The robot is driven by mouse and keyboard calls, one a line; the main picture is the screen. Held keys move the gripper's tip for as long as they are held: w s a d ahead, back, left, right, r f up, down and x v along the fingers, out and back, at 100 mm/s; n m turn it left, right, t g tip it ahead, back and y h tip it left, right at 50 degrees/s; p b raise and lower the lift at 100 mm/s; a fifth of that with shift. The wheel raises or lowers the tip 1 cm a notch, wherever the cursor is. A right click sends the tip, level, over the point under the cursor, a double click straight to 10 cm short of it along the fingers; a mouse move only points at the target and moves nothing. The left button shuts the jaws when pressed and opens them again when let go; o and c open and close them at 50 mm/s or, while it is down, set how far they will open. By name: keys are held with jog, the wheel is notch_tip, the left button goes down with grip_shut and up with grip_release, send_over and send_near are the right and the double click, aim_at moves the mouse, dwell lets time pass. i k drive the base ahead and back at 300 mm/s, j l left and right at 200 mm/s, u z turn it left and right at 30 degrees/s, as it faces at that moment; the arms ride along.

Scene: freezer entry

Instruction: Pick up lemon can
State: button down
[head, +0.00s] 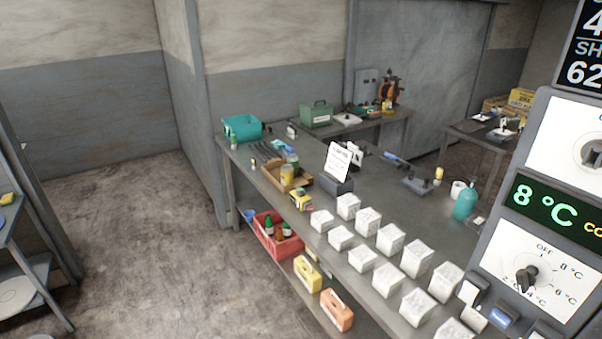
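I cannot tell for sure which thing is the lemon can, because labels are too small to read. A yellow can-like container (287,176) stands upright at the front of a brown tray (268,168) on the long metal table, with a darker container (293,160) just behind it. A small yellow and white item (300,199) sits in front of the tray. Another small yellow upright item (438,174) stands farther right on the table. My gripper is not in view.
White blocks (390,240) in rows cover the table's near part. A red crate (277,236) is on the lower shelf. A control panel (545,220) fills the right edge. Floor at left (120,230) is clear.

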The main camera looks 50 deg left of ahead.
aim_at(287, 171)
jog(key=u, duration=2.05)
jog(key=i+j+z, duration=0.1)
jog(key=i+j, duration=0.2)
jog(key=i, duration=0.4)
jog(key=i+j+z, duration=0.1)
jog(key=i+j, duration=0.25)
jog(key=i, duration=0.3)
jog(key=i+j+z, duration=0.1)
jog(key=i+j, duration=0.3)
jog(key=i, duration=0.25)
jog(key=i+j+z, duration=0.1)
jog(key=i+j, duration=0.35)
jog(key=i, duration=0.2)
jog(key=i+j+z, duration=0.1)
jog(key=i+j, duration=0.4)
jog(key=i, duration=0.15)
